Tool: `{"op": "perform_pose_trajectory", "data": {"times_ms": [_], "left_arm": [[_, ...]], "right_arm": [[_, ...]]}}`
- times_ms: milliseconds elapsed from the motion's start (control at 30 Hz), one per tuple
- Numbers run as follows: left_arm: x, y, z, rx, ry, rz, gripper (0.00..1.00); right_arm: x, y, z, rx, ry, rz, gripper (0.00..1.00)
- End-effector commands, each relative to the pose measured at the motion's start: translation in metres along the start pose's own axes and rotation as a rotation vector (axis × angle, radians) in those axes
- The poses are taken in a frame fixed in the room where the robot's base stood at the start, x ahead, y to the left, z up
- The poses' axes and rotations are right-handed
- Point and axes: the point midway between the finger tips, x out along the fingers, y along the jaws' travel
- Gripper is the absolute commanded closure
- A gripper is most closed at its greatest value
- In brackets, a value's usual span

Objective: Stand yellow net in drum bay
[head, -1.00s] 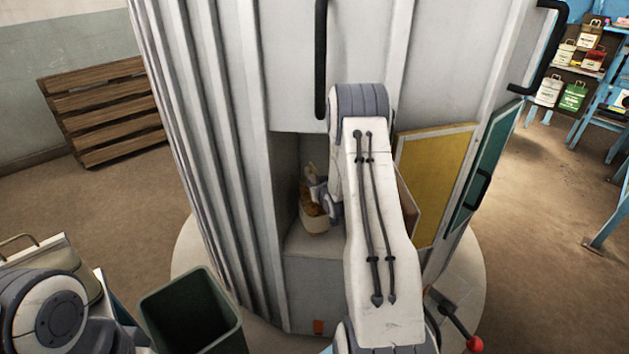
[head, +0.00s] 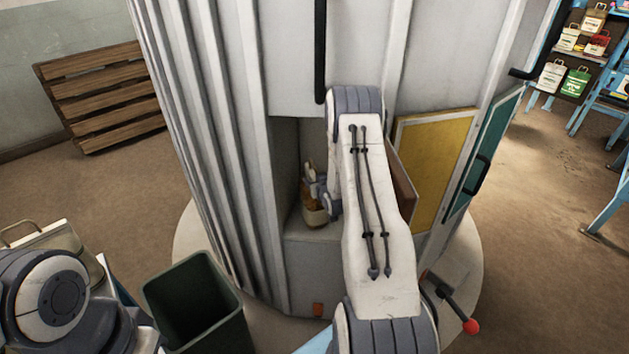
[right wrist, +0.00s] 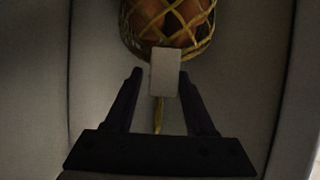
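The yellow net (head: 315,214) is in the drum bay (head: 310,140), the recess low in the big grey drum. In the head view it looks upright near the bay's floor, partly hidden by my right arm. In the right wrist view the net (right wrist: 165,22) shows yellow mesh over round brown contents, with a pale tag (right wrist: 165,72) below it. My right gripper (right wrist: 160,76) is open there, its fingers apart on either side of the tag with a gap at the left finger. In the head view the right gripper (head: 314,180) is small and partly hidden. My left gripper is out of view.
A dark green bin (head: 200,305) stands at the drum's front left. Yellow (head: 432,170) and teal (head: 482,155) panels stand right of the bay. A lever with a red knob (head: 471,327) sticks out lower right. A wooden pallet (head: 100,95) leans at the left wall.

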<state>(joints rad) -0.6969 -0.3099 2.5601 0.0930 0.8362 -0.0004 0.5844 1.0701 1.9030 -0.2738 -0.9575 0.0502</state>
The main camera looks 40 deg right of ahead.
Motion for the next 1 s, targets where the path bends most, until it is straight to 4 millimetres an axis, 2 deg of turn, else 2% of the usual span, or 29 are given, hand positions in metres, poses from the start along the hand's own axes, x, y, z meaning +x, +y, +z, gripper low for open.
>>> {"op": "perform_pose_trajectory", "data": {"times_ms": [267, 367, 800, 1000], "left_arm": [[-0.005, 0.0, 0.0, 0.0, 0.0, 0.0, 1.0], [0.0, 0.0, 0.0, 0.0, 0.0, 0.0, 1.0], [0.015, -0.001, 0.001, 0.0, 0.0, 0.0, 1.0], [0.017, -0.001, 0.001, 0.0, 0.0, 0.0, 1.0]], "right_arm": [[-0.002, 0.0, -0.004, 0.0, 0.0, 0.0, 0.45], [-0.011, 0.001, -0.002, 0.0, 0.0, 0.001, 0.45], [-0.097, 0.0, -0.002, 0.001, 0.001, 0.001, 0.45], [-0.118, 0.0, -0.002, 0.0, 0.001, 0.001, 0.45]]}}
